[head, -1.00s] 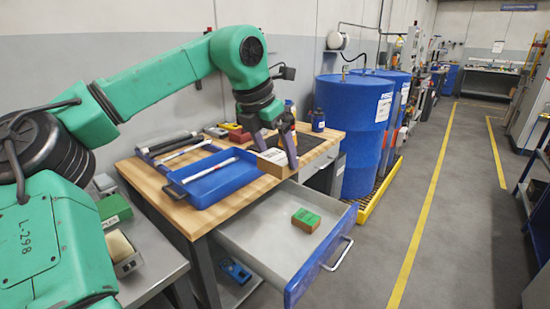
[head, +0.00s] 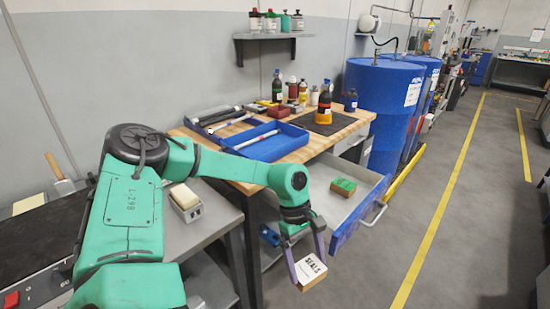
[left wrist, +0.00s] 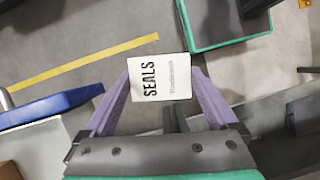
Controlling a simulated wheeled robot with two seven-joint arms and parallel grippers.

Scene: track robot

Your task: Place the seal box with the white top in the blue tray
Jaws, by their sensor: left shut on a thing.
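The seal box (head: 311,271) has a white top lettered SEALS and brown sides. My left gripper (head: 305,266) is shut on it and holds it in the air, in front of the open drawer. In the left wrist view the seal box (left wrist: 160,77) sits between the fingertips of my left gripper (left wrist: 160,88), its white top facing the camera. The blue tray (head: 273,152) lies on the wooden bench top, with a white stick-like thing in it. It is behind and to the left of the held box. My right gripper is in neither view.
The open drawer (head: 335,205) holds a box with a green top (head: 343,187). Bottles stand on a dark mat (head: 304,122) right of the tray. A grey side table (head: 203,233) carries a small block. Blue drums (head: 382,109) stand beyond the bench.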

